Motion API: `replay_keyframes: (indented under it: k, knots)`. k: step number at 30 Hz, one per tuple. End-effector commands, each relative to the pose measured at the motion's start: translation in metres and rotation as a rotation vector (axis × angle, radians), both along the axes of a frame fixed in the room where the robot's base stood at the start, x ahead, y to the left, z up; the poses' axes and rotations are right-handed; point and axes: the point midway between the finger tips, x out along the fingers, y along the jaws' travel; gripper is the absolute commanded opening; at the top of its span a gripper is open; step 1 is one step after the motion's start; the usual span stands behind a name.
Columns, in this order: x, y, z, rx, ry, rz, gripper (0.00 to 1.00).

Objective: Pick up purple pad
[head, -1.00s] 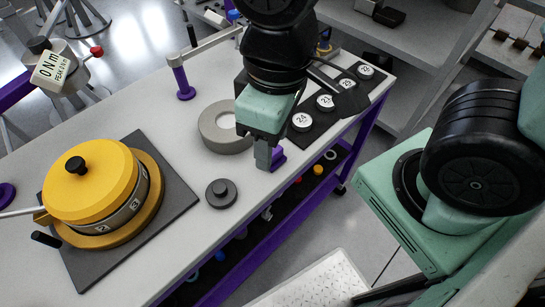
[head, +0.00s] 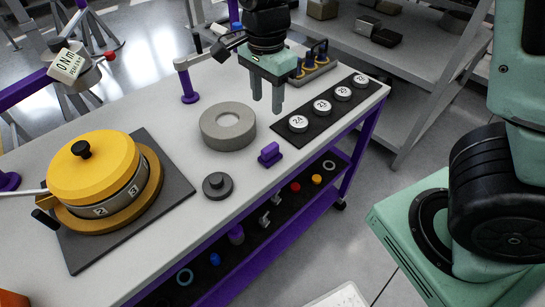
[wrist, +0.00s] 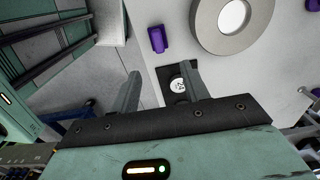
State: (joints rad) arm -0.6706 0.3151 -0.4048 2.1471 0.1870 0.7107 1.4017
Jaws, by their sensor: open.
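The purple pad (head: 269,154) is a small stepped block on the light grey bench top, near its front edge. It also shows in the wrist view (wrist: 157,39), beyond the fingertips and a little left of the grey ring. My gripper (head: 266,108) is open and empty in the head view, above the bench and beyond the pad. Its two fingers point down, apart from the pad. In the wrist view, my gripper's fingers (wrist: 160,84) are spread with nothing between them but a view of the bench and floor.
A grey ring (head: 228,126) lies left of the pad, and a dark round knob (head: 217,186) nearer. A black strip with numbered discs (head: 323,107) lies to the right. A yellow-lidded pot-like unit (head: 95,180) stands on a dark mat at left. Bare bench surrounds the pad.

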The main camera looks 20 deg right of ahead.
Motion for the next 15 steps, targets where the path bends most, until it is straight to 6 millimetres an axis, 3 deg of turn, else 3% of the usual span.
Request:
replay_keyframes:
  k: [9, 15]
  knots:
    - [-0.002, -0.001, -0.068, -0.003, 0.007, 0.001, 0.45]
    - [-0.002, -0.001, -0.098, 0.0, 0.004, 0.002, 0.45]
